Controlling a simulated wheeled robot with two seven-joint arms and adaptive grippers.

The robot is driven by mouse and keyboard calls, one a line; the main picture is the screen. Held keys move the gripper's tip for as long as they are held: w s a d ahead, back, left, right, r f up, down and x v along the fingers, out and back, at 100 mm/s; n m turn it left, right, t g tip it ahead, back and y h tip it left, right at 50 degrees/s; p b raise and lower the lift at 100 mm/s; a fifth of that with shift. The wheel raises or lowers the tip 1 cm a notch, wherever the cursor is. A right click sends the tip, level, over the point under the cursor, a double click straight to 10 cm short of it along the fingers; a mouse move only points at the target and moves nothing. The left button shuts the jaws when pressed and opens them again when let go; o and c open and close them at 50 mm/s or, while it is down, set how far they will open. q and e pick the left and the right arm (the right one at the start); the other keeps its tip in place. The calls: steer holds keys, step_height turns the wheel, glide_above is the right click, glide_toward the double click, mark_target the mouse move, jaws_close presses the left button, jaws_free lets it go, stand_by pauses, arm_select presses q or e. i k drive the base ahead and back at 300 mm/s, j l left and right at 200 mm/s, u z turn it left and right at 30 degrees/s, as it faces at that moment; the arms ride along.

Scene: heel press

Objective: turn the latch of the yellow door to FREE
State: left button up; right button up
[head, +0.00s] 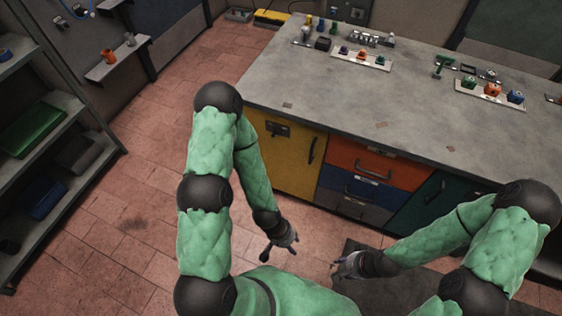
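The yellow door (292,175) is the left front of the workbench cabinet and looks closed. Its latch (278,129) is a small dark plate near the door's top edge; its setting and any lettering are too small to read. A dark curved handle (311,150) is on the door's right side. My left gripper (280,246) hangs low in front of the door, apart from it, with its fingers spread and nothing between them. My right gripper (338,268) is to the right, near the dark mat, pointing left; its fingers look parted and empty.
The grey worktop (340,105) carries trays with small coloured parts at the back and right. Orange (370,165) and blue drawers and a green door (425,203) are right of the yellow door. Shelves (75,120) stand at far left. The tiled floor between is clear.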

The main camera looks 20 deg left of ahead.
mark_target(276, 132)
steer(key=j+u, duration=0.15)
steer(key=j, duration=0.25)
steer(key=i+j+u, duration=0.1)
steer(key=j, duration=0.3)
steer(key=i+j+u, duration=0.15)
steer(key=j, duration=0.25)
steer(key=j+u, duration=0.15)
steer(key=j, duration=0.25)
steer(key=i, duration=0.05)
